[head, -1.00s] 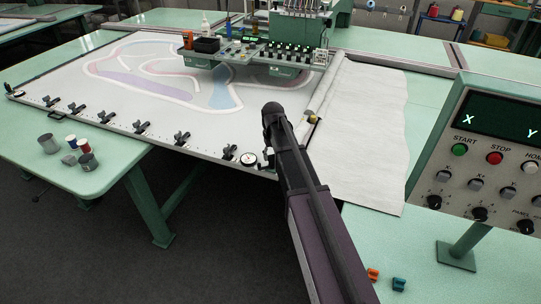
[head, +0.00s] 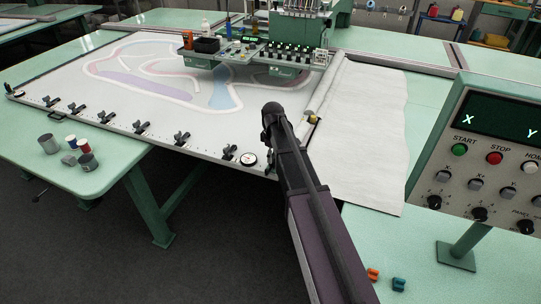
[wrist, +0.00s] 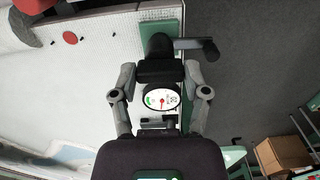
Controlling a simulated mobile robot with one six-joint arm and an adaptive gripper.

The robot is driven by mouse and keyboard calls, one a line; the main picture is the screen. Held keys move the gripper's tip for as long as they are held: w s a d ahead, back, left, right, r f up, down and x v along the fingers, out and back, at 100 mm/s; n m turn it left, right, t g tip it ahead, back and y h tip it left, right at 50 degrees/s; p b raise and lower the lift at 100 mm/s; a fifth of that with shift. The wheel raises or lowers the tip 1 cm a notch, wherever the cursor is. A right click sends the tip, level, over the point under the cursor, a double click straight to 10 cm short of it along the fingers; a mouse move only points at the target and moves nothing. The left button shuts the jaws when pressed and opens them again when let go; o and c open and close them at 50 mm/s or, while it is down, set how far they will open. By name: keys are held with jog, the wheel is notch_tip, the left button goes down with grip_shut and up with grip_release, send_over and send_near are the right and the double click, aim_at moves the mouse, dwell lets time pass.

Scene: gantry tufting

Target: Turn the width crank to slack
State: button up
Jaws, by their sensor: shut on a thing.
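In the head view the gauge (head: 249,159) sits at the frame's front right corner, and my arm hides the crank and the fingertips.
Several black clamps (head: 183,138) line the front edge of the stretched white cloth (head: 120,100). A tufting machine (head: 300,25) stands behind. Cups and spools (head: 88,160) stand on the left table. A control panel (head: 490,150) is at the right. Dark floor lies open in front.

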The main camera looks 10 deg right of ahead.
jog(key=shift+w+n, duration=0.2)
jog(key=shift+n, duration=0.1)
jog(key=o, duration=1.2)
jog(key=shift+c, duration=0.2)
jog(key=shift+s, duration=0.1)
